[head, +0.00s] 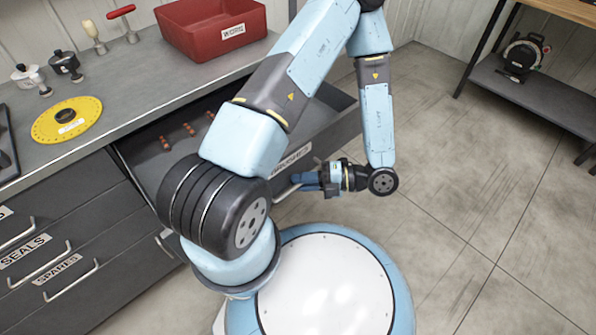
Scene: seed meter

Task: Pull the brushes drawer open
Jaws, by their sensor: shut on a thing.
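A grey drawer (335,135) stands pulled out from under the counter, with its inside showing. Its front label (291,160) is partly hidden by my arm, and I cannot read it fully. Several small reddish-brown pieces (190,130) lie inside the drawer. A pale bar handle (284,193) is on the drawer front. My gripper (306,182) is at this front, shut on the handle, coming from the right. My arm hides the drawer's middle and part of the handle.
Shut drawers labelled SEALS (25,252) and SPARES (57,269) are at lower left. A shelf (540,95) stands at far right. The floor (470,180) between is clear.

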